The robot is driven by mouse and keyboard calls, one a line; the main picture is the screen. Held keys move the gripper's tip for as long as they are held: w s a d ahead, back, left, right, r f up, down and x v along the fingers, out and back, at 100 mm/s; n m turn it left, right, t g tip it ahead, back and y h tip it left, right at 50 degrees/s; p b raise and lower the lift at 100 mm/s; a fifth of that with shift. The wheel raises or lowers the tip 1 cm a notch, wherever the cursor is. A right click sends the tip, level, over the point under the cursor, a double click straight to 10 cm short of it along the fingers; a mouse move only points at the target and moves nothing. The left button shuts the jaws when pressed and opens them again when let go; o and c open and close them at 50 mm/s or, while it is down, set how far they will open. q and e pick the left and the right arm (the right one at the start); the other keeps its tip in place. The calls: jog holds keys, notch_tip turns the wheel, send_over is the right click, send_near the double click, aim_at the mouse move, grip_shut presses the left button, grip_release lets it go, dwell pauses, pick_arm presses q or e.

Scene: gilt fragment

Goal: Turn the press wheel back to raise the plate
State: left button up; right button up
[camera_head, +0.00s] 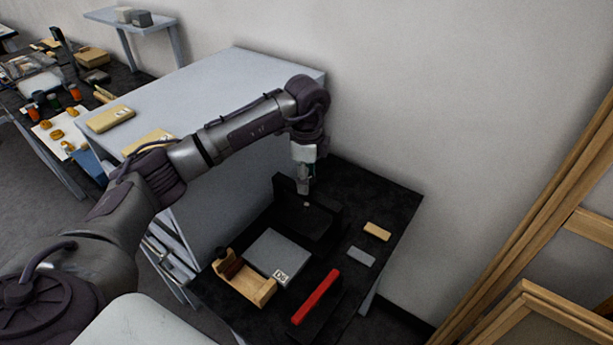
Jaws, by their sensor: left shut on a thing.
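My left arm reaches in from the left, and my left gripper (305,192) points down over a black press-like frame (318,220) at the back of the dark bench. The gripper is shut on a small part at the top of this frame. I take that part to be the press wheel, but the gripper hides most of it and I cannot make out its shape. The press plate and its height cannot be told from here. My right gripper is not in view.
On the dark bench (385,195) are a grey slab (268,250) labelled D6, a wooden cradle (248,284), a red bar (315,296), a tan block (377,231) and a grey block (361,256). A grey cabinet (245,75) stands left; wooden frames (545,240) lean right.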

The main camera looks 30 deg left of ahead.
pick_arm(q)
jog(key=shift+r, duration=0.1)
jog(key=o, duration=1.2)
jog(key=shift+c, duration=0.2)
notch_tip(320, 180, up, 12)
